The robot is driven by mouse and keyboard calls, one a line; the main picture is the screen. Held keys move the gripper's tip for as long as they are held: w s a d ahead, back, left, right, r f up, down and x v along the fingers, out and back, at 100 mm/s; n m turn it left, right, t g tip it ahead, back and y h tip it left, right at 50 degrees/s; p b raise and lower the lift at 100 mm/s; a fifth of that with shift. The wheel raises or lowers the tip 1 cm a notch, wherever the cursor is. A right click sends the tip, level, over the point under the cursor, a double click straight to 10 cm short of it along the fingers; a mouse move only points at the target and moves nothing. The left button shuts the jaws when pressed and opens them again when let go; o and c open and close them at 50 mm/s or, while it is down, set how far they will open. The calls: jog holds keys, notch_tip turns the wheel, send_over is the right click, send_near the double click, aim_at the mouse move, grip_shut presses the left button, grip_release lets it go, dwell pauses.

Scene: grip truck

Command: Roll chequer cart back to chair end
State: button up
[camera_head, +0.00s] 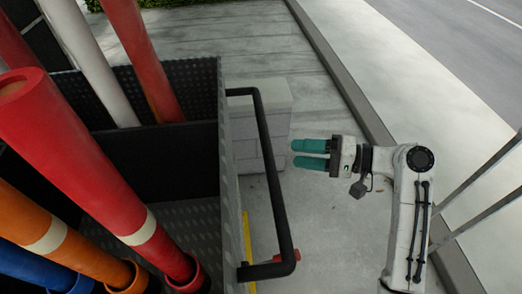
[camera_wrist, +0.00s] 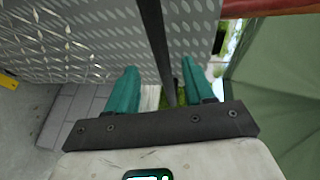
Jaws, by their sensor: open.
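The chequer cart (camera_head: 222,130) is a dark metal-plate cart at the left of the head view, loaded with coloured tubes. Its black handle (camera_head: 268,165) stands out from its right side. My gripper (camera_head: 293,154) is open, with teal fingers pointing left toward the handle, and a small gap shows between them in the head view. In the wrist view the handle bar (camera_wrist: 158,45) runs between the two fingers (camera_wrist: 160,68) in the picture; whether it lies within the jaws in depth, I cannot tell. The chequer plate (camera_wrist: 90,35) fills the upper left there. No chair is identifiable.
A pale grey block (camera_head: 260,95) stands behind the handle. Red, orange and blue tubes (camera_head: 75,150) lean out over the cart. A kerb (camera_head: 335,70) and road lie to the right, with thin rails (camera_head: 480,185) at the right edge. A large green surface (camera_wrist: 275,95) is right in the wrist view.

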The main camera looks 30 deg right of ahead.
jog(key=p+x, duration=0.1)
jog(key=x, duration=0.9)
jog(key=shift+a+p, duration=0.25)
jog(key=shift+p, duration=0.1)
jog(key=shift+w, duration=0.15)
jog(key=shift+c, duration=0.2)
jog(key=shift+f, duration=0.1)
grip_shut()
